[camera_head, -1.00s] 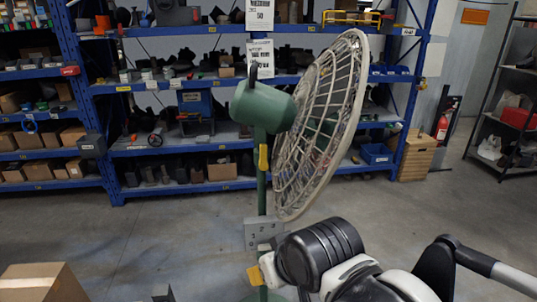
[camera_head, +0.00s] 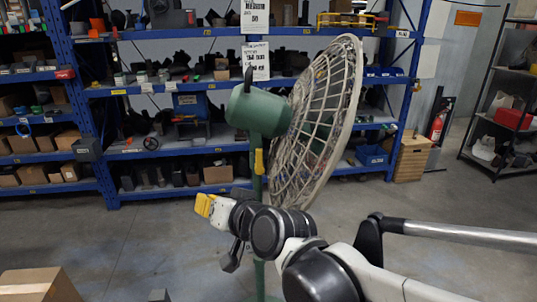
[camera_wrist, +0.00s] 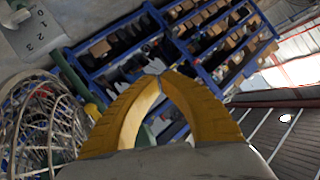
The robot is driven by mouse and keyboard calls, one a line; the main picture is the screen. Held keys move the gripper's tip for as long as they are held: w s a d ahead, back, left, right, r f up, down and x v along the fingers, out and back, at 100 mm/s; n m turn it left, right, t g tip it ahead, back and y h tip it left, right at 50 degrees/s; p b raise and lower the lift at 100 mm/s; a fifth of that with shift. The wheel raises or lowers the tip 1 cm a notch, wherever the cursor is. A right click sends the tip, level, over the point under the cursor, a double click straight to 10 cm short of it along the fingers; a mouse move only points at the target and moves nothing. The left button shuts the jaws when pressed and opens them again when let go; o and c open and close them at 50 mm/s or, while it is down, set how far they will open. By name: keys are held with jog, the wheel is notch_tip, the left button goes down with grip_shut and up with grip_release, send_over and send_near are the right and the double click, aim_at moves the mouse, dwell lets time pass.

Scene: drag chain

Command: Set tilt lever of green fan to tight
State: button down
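The green fan (camera_head: 258,110) stands upright in the middle of the head view, its pale wire cage (camera_head: 320,120) facing right. A yellow lever (camera_head: 258,162) sits on the green pole just below the motor housing; I take it for the tilt lever, and its setting cannot be read. In the wrist view, the cage (camera_wrist: 45,125) is at lower left and a yellow part, likely that lever (camera_wrist: 93,110), is left of my fingers. My gripper (camera_head: 204,205) is left of the pole and lower than the lever in the head view. Its yellow fingertips (camera_wrist: 160,76) meet with nothing between them.
Blue shelves (camera_head: 160,90) stand behind the fan. A cardboard box (camera_head: 38,286) is at front left. Open floor (camera_head: 150,235) lies left of the pole.

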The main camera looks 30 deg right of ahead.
jog(key=w+d+r+m+t+h+p, duration=0.1)
jog(key=w+d+r+m+t+h, duration=0.65)
jog(key=m, duration=0.45)
jog(key=w+d+f+m+g+h, duration=0.2)
jog(key=d+f+m+g+h, duration=0.2)
jog(key=d+m, duration=0.2)
jog(key=m+g+h, duration=0.3)
jog(key=m, duration=0.1)
send_near(259, 160)
jog(key=d, duration=0.1)
jog(key=s+d+r, duration=0.1)
jog(key=d, duration=0.1)
jog(key=shift+s+r+p, duration=0.3)
jog(key=shift+r, duration=0.1)
jog(key=b+x, duration=0.1)
jog(key=x, duration=0.9)
jog(key=shift+b, duration=0.3)
jog(key=shift+w+a, duration=0.1)
jog(key=shift+w, duration=0.1)
